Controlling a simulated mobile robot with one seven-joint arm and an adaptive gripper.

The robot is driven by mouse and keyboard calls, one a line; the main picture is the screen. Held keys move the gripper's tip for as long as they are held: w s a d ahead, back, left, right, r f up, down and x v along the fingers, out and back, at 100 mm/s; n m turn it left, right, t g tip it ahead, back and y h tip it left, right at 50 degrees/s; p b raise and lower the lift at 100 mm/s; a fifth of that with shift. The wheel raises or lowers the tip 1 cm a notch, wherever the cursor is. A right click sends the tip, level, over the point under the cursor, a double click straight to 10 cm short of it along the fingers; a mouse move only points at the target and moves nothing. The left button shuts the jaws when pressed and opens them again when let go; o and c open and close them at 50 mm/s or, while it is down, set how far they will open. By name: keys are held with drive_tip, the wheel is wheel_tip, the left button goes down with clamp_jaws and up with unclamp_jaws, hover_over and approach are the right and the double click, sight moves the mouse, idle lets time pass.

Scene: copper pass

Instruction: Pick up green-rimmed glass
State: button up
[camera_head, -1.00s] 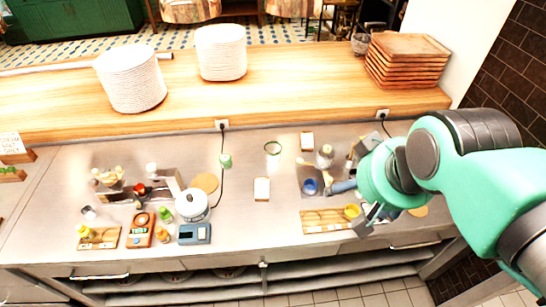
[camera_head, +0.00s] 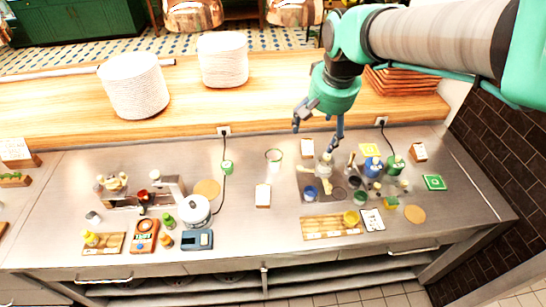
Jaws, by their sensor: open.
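The green-rimmed glass (camera_head: 273,156) stands on the grey counter near its back edge, just left of centre from my gripper. It is clear, and only its ring-like rim shows well. My gripper (camera_head: 318,132) is open and empty, pointing down, to the right of the glass and above the back of the counter. Its fingers are apart from the glass. The height of the fingers over the counter is hard to tell.
A green cup (camera_head: 227,167) and cable are left of the glass. Plate stacks (camera_head: 222,60) stand on the wooden ledge (camera_head: 270,95) behind. Counter between glass and white card (camera_head: 263,195) is clear.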

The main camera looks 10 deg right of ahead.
drive_tip(key=w+a+f+m+g+p, duration=0.1)
drive_tip(key=w+a+f, duration=0.1)
drive_tip(key=w+f, duration=0.35)
drive_tip(key=w+a+f+g+p, duration=0.1)
drive_tip(key=w+a+f, duration=0.1)
drive_tip(key=w, duration=0.7)
drive_tip(key=m+g+p, duration=0.1)
drive_tip(key=m+p, duration=0.1)
hover_over(274, 156)
drive_tip(key=s, duration=0.3)
wheel_tip(274, 156, down, 14)
drive_tip(key=shift+s+f, duration=0.1)
drive_tip(key=shift+s, duration=0.05)
wheel_tip(274, 156, down, 9)
drive_tip(key=shift+r, duration=0.2)
drive_tip(key=shift+a+f+b, duration=0.15)
drive_tip(key=shift+f+b, duration=0.2)
drive_tip(key=shift+f, duration=2.25)
